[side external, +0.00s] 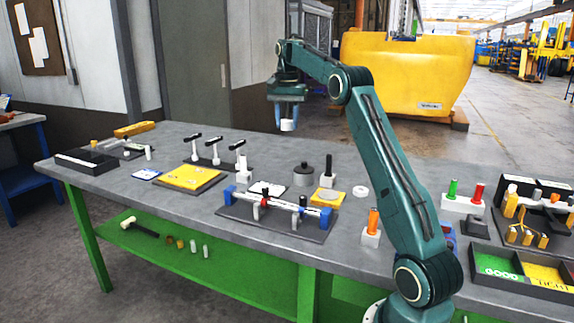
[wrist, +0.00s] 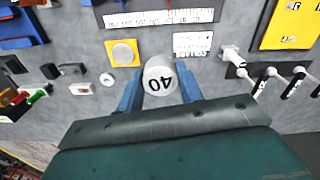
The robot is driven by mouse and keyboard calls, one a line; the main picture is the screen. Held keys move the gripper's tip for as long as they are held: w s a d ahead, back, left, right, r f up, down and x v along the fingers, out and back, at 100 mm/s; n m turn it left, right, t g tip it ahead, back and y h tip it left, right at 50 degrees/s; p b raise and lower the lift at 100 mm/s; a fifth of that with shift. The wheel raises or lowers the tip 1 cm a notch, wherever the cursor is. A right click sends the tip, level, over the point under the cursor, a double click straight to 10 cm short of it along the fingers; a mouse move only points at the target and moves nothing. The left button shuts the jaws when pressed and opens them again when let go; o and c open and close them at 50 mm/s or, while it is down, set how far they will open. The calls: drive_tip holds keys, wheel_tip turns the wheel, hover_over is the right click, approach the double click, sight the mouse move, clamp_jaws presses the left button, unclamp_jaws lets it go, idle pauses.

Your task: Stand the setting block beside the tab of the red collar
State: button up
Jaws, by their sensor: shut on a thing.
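My gripper (wrist: 160,88) is shut on a white, round-topped setting block (wrist: 160,78) marked "40". In the side view the block (side external: 287,126) hangs below my gripper (side external: 287,117), in the air over the far side of the table. The shaft fixture (side external: 285,226) has blue end supports and lies on a dark plate nearer the table's front. A small red part (side external: 265,192) on it looks like the red collar; its tab is too small to make out.
A yellow square plate (wrist: 122,52), a white card (wrist: 193,44) and a white ring (wrist: 107,79) lie between block and fixture or nearby. A dark knobbed cylinder (side external: 304,175) stands behind the fixture. T-handled tools (side external: 215,150) and a yellow tray (side external: 192,177) are left.

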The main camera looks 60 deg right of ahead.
drive_tip(key=a+n, duration=0.5)
drive_tip(key=a, duration=0.4)
drive_tip(key=n, duration=0.4)
hover_over(268, 223)
wheel_tip(268, 223, down, 16)
drive_tip(key=f, duration=0.1)
drive_tip(key=shift+w+f, duration=0.1)
drive_tip(key=shift+f, duration=0.15)
drive_tip(key=shift+f, duration=0.1)
drive_tip(key=shift+f, duration=2.65)
drive_tip(key=shift+f, duration=0.75)
drive_tip(key=o, duration=1)
